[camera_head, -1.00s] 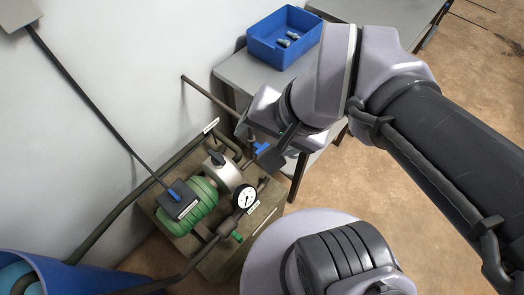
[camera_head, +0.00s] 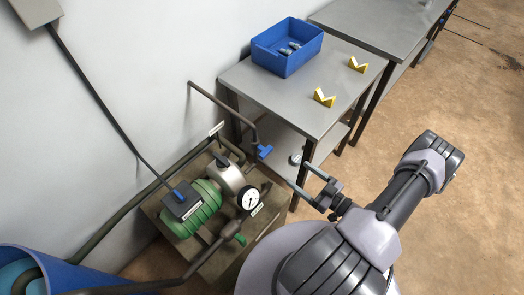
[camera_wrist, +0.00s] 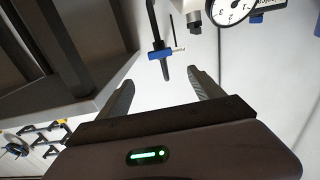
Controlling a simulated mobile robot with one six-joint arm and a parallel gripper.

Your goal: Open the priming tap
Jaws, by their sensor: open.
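A small tap with a blue handle (camera_head: 264,151) sits on the thin bent pipe beside the pump, near the table. No readable label shows that it is the priming tap. In the wrist view the blue handle (camera_wrist: 160,55) lies crosswise to its pipe, just beyond my fingertips and roughly centred between them. Another tap with a green handle (camera_head: 240,239) is on the pipe below the gauge. My gripper (camera_head: 297,173) is open and empty, to the right of the blue handle and apart from it. Its fingers (camera_wrist: 160,78) also show in the wrist view.
The green pump (camera_head: 203,205) and white gauge (camera_head: 249,198) stand left of my gripper. A grey table (camera_head: 345,95) behind carries a blue bin (camera_head: 285,50) and two yellow V-shaped blocks (camera_head: 324,97). A blue barrel (camera_head: 75,285) is at lower left. Floor to the right is clear.

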